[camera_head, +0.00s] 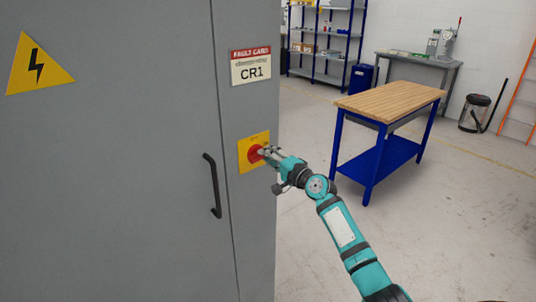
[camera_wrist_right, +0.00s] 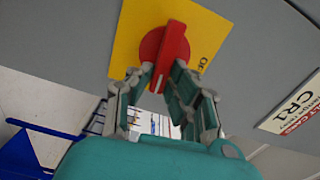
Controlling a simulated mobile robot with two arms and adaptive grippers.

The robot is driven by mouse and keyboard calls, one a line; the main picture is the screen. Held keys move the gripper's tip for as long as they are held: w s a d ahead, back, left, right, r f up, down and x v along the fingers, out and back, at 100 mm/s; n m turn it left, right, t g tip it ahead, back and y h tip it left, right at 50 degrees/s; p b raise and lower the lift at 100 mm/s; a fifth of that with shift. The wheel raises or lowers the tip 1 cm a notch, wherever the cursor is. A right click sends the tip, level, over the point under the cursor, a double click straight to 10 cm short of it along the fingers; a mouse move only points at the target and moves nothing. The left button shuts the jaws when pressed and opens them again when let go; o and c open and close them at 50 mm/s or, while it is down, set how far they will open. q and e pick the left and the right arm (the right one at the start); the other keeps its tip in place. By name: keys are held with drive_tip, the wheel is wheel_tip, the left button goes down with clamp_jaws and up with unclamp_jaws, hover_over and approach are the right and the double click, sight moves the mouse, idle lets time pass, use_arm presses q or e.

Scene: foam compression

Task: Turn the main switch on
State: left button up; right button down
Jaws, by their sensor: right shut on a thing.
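The main switch is a red rotary knob (camera_head: 254,154) on a yellow plate (camera_head: 246,163), on the front of a grey cabinet (camera_head: 120,190). My right gripper (camera_head: 264,151) reaches it from the right. In the right wrist view the red knob (camera_wrist_right: 165,58) carries a white mark on its handle, and the fingers of my right gripper (camera_wrist_right: 160,88) are shut on the handle's near end. Part of a label shows on the yellow plate (camera_wrist_right: 205,40) beside the knob. My left gripper is not in view.
A black door handle (camera_head: 212,185) sticks out left of the switch. A fault card marked CR1 (camera_head: 250,66) is above it. A wooden-topped blue workbench (camera_head: 390,100) stands behind my right arm at right. Open floor lies right of the cabinet.

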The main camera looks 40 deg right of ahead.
drive_tip(key=shift+f+m, duration=0.1)
drive_tip(key=shift+m, duration=0.6)
drive_tip(key=c, duration=1.3)
unclamp_jaws()
drive_tip(key=shift+d, duration=0.1)
drive_tip(key=shift+s, duration=0.15)
drive_tip(key=s, duration=0.8)
drive_tip(key=s+d, duration=0.1)
drive_tip(key=s, duration=0.2)
drive_tip(key=shift+s, duration=0.4)
